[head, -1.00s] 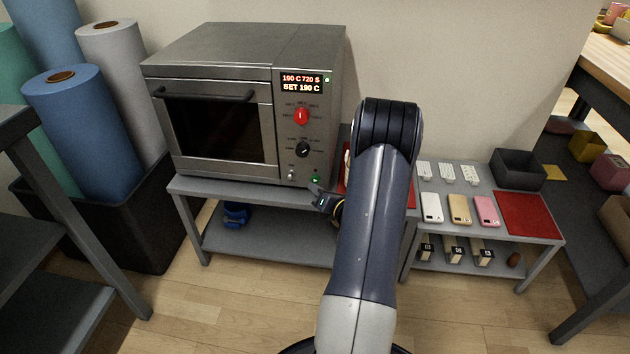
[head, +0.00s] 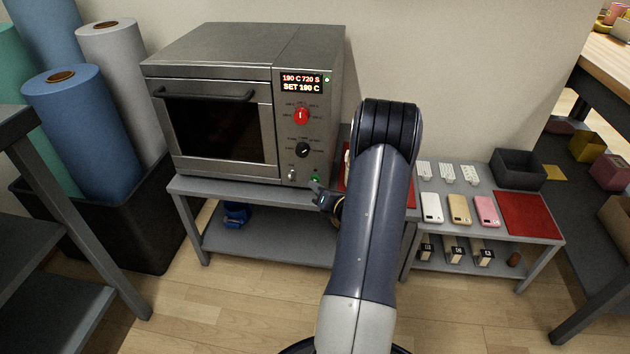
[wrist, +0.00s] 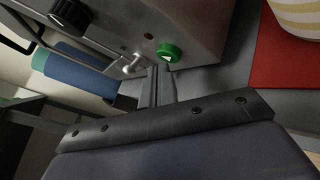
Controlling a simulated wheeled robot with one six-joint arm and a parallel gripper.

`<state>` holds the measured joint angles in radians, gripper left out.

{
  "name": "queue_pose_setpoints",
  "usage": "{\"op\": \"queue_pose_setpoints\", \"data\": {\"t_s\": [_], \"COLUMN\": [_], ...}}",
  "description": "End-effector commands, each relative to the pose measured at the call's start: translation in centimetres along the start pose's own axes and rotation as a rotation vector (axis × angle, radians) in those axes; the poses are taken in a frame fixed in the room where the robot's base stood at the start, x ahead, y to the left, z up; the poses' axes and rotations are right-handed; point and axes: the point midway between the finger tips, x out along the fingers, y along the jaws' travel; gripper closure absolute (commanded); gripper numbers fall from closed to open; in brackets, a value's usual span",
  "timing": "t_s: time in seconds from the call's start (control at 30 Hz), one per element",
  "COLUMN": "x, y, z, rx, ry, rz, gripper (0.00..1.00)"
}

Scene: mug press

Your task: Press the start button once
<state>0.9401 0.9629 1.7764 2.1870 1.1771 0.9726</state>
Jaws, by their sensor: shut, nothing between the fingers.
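The green start button (head: 315,180) is at the lower right of the oven's front panel. In the wrist view the green button (wrist: 169,53) shows with a pale triangle on it. My gripper (head: 314,187) is shut and empty, just in front of the panel and close below the button. In the wrist view its fingertips (wrist: 159,70) sit slightly left of and below the button. They appear close to it, but I cannot tell whether they touch. The display (head: 301,83) reads "190 C 720 S" and "SET 190 C".
The oven (head: 215,125) stands on a grey table (head: 240,192). A small metal toggle switch (wrist: 133,64) is left of the button, near the fingers. A red dial (head: 301,116) and a black dial (head: 302,150) are above. A red mat (wrist: 285,60) lies to the right.

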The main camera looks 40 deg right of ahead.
Motion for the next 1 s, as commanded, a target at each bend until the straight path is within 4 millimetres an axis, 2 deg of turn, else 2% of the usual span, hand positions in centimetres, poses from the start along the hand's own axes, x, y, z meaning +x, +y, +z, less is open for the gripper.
{"op": "queue_pose_setpoints", "data": {"t_s": [1.0], "x": [0.64], "y": [-0.48], "z": [0.45], "rx": [0.000], "ry": [0.000], "rz": [0.000], "gripper": [1.00]}}
